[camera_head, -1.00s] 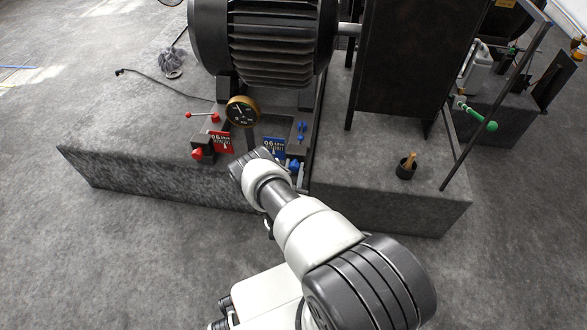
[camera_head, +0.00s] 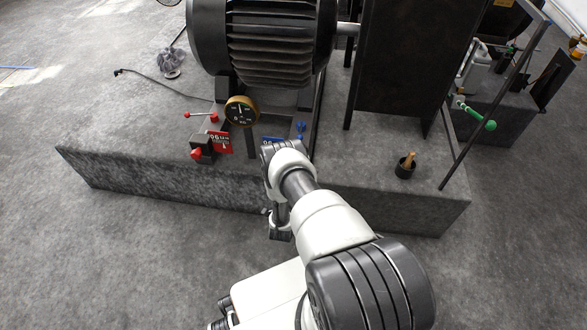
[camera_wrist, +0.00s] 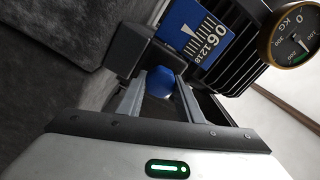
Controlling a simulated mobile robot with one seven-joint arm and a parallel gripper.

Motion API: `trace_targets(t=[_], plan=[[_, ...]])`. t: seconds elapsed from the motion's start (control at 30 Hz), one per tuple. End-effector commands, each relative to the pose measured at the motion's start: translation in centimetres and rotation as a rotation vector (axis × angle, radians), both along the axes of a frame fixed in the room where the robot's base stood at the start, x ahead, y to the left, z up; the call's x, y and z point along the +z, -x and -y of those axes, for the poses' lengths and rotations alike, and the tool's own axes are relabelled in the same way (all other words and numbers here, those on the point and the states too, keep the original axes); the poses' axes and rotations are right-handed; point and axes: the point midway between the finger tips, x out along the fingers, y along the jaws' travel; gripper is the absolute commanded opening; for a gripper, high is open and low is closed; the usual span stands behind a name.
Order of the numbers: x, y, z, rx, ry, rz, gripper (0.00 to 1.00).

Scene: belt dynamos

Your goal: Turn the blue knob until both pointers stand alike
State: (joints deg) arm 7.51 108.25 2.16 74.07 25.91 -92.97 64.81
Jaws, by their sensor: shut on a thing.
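The blue knob (camera_wrist: 160,78) sits between the two fingers of my gripper (camera_wrist: 161,90) in the wrist view, and the fingers are shut on it. Just above it is a blue scale plate (camera_wrist: 205,52) with numbers, tick marks and a small white pointer. In the head view my wrist hides the blue knob and most of the blue plate (camera_head: 271,139). A red scale plate (camera_head: 223,143) with a white mark stands to the left, beside a red knob (camera_head: 196,153). Its exact reading is too small to tell.
A round brass-rimmed gauge (camera_head: 241,111) stands behind the plates; it also shows in the wrist view (camera_wrist: 290,38). A big ribbed motor (camera_head: 270,45) is above. A red lever (camera_head: 201,116) lies left. A small black pot (camera_head: 405,166) stands on the right block.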

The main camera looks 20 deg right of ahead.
Motion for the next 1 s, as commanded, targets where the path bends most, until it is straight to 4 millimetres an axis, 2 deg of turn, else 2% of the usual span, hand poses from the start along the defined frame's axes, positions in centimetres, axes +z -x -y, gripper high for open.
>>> trace_targets(t=[1.0], plan=[[-0.2, -0.14, 0.07, 0.001, -0.774, 0.526, 0.1]])
